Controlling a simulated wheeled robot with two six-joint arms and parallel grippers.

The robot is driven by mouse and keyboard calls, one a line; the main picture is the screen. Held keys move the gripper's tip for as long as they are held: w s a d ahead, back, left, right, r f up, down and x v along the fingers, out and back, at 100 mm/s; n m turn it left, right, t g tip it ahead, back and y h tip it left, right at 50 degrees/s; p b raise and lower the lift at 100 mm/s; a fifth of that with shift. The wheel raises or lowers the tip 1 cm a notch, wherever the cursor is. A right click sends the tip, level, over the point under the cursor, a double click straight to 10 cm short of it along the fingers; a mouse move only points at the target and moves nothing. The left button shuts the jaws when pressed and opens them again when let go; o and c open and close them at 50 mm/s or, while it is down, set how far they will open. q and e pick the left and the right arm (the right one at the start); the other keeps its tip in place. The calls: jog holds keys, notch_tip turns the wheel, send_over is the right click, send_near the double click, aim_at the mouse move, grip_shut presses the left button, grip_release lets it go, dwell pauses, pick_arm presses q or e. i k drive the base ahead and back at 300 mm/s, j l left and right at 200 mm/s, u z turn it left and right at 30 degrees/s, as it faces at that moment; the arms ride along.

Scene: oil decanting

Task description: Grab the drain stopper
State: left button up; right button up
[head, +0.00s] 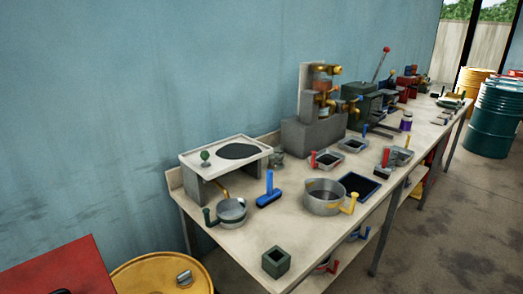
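A small stopper-like piece with a round green knob (205,155) stands upright on the left part of a raised white tray (222,142); it looks like the drain stopper, though it is small in the head view. Just right of it, on the same tray, is a dark oval area (239,151); I cannot tell whether it is an opening or a dark surface. Neither of my grippers is in the head view.
The tray stands on grey supports at the near left end of a long bench (245,232). Around it are a small pot (231,211), a blue-handled tool (268,196), a larger pot (323,197) and a green square block (276,262). A yellow drum (150,274) stands front left.

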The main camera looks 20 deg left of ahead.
aim_at(204, 155)
jog(key=u, duration=0.25)
jog(key=i+l+u, duration=0.15)
jog(key=u, duration=0.25)
jog(key=i+l+u, duration=0.15)
jog(key=l+u, duration=0.15)
jog(key=u, duration=0.15)
jog(key=l+u, duration=0.4)
jog(key=i+l+u, duration=0.1)
jog(key=l+u, duration=0.15)
jog(key=u, duration=0.2)
